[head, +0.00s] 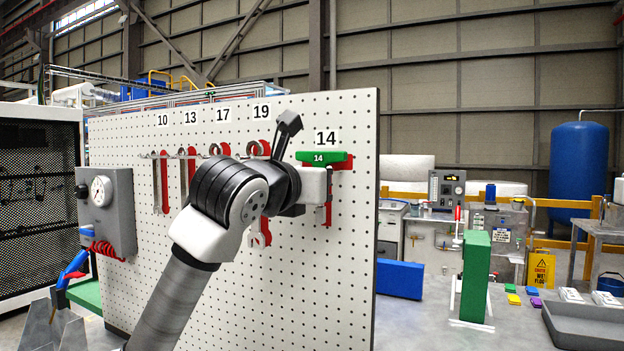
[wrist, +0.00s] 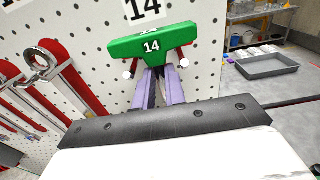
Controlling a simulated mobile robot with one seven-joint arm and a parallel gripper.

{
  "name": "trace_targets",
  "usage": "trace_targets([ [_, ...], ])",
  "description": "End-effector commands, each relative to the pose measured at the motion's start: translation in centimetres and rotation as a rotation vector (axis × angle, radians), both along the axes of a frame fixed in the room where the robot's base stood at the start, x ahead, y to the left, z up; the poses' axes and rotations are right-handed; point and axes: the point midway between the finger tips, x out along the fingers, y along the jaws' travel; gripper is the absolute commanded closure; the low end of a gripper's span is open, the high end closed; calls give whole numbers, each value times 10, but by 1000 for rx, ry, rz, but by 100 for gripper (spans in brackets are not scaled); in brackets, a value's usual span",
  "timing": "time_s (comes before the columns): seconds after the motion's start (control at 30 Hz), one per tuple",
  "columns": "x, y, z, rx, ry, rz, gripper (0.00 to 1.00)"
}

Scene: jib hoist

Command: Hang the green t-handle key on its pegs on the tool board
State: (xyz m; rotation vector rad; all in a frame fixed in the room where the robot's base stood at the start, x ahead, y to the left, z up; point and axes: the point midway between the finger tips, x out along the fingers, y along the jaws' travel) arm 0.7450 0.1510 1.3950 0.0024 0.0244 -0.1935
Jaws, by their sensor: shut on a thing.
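The green t-handle key (head: 322,158) is at the tool board (head: 351,260), right below the label 14. In the wrist view its green handle (wrist: 152,44), marked 14, lies crosswise, slightly tilted in the picture. My gripper (wrist: 160,76) is shut on the key just below the handle; its fingers hide most of the shank. Two white peg ends (wrist: 127,74) show under the handle, one on each side of the fingers. Red outline paint (head: 328,212) shows around the key. I cannot tell whether the handle rests on the pegs.
Several wrenches (head: 158,180) hang on red outlines to the left, the nearest close to my gripper (wrist: 42,65). A grey gauge box (head: 112,205) is at the board's left. A bench with a green block (head: 476,275) and a grey tray (head: 585,325) stands right of the board.

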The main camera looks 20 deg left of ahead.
Motion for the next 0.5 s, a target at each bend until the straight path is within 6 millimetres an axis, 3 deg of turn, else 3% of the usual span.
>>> trace_targets([
  [0.4,0,0,-2,0,-1,1,100],
  [0.43,-1,0,-2,0,-1,1,85],
  [0.5,0,0,-2,0,-1,0,76],
])
